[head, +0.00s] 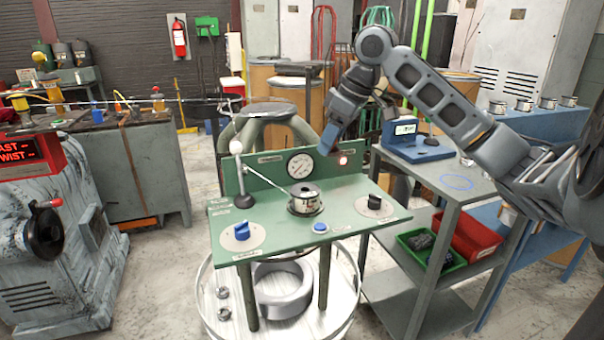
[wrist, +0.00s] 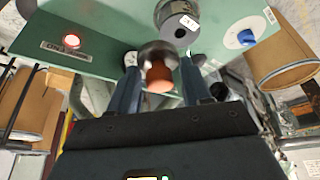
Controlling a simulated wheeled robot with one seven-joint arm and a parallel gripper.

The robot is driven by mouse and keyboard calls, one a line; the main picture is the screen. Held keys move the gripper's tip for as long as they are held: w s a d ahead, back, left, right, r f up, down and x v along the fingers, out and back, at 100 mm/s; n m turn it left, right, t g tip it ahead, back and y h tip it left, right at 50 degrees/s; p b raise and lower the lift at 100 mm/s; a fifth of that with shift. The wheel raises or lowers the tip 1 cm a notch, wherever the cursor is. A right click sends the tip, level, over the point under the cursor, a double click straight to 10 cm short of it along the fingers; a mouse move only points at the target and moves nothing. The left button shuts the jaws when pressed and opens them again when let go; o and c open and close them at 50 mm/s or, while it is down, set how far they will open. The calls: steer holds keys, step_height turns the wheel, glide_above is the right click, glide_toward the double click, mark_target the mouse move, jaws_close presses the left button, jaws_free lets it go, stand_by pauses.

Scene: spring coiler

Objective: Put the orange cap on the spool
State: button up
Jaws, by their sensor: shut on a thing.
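The spool (head: 305,203) stands upright on the green bench panel (head: 270,228), near its middle. In the wrist view the spool (wrist: 181,28) shows as a grey disc with a dark centre hole and a white label. My gripper (head: 327,146) is above the back edge of the panel, up and right of the spool and apart from it. In the wrist view my gripper (wrist: 158,88) is shut on the orange cap (wrist: 158,77), whose orange part sits between the fingers with a dark metallic round part beyond it. The cap cannot be made out in the head view.
A gauge (head: 300,165) and a lit red lamp (head: 343,160) are on the upright back panel. A lever with a white knob (head: 237,147), a blue dial (head: 242,231), a blue button (head: 320,228) and a dark dial (head: 374,202) surround the spool. A grey cart (head: 455,190) stands right.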

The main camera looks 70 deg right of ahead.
steer(key=shift+w+a+f, duration=0.55)
steer(key=shift+w+f, duration=0.3)
steer(key=shift+f, duration=0.4)
steer(key=shift+w+a+f, duration=0.55)
steer(key=shift+w+f, duration=0.25)
steer(key=shift+f, duration=0.5)
steer(key=shift+w+a+f, duration=0.55)
steer(key=shift+w+f, duration=0.3)
steer(key=shift+f, duration=0.4)
steer(key=shift+f+b, duration=0.3)
steer(key=shift+f, duration=0.1)
steer(key=shift+f, duration=0.1)
steer(key=o, duration=1.3)
steer(key=shift+c, duration=0.2)
